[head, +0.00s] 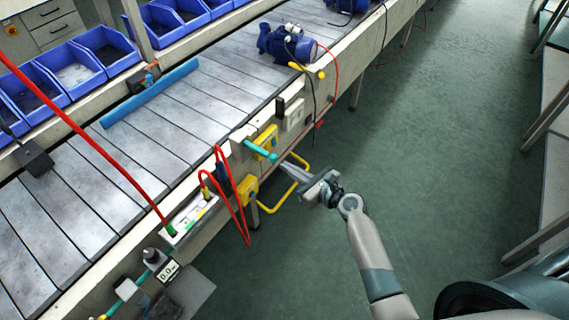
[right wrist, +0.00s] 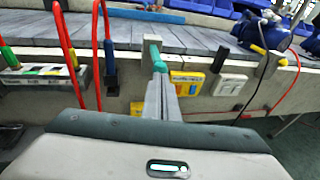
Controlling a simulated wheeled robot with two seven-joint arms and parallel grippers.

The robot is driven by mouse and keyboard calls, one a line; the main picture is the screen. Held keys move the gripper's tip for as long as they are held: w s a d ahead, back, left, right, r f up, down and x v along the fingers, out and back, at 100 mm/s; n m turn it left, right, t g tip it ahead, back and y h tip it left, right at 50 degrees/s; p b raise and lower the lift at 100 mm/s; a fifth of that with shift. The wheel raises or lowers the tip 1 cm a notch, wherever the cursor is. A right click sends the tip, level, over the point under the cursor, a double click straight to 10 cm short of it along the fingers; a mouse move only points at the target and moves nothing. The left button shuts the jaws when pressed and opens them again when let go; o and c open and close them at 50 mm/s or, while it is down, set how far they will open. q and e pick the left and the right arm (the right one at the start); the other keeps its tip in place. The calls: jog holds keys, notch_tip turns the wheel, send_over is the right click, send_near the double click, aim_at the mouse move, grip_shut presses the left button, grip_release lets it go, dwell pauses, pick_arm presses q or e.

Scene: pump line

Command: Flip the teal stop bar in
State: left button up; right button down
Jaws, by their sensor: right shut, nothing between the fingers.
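The teal stop bar (head: 260,150) is a short teal rod at the near rail of the conveyor, its outer end pointing down and right toward the aisle. In the right wrist view it stands straight ahead, just beyond my fingertips (right wrist: 155,58). My right gripper (head: 289,165) is shut and empty, its fingertips close to the outer end of the bar. I cannot tell whether they touch it. The fingers also show in the right wrist view (right wrist: 161,84). My left gripper is not in view.
A yellow handle loop (head: 283,200) juts out below the rail, close to my right gripper. Red cables (head: 238,205) hang left of the bar. A long blue bar (head: 150,93) lies along the belt's far side. A blue pump (head: 287,44) stands farther up. The right aisle is clear.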

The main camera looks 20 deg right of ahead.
aim_at(256, 150)
jog(key=shift+x, duration=1.15)
jog(key=w+a, duration=0.4)
jog(key=w, duration=0.1)
jog(key=w+a, duration=0.2)
jog(key=w, duration=0.1)
jog(key=shift+a, duration=0.2)
jog(key=shift+w+r, duration=0.1)
jog(key=shift+w, duration=0.05)
jog(key=shift+r, duration=0.1)
jog(key=shift+a, duration=0.1)
jog(key=shift+p, duration=0.4)
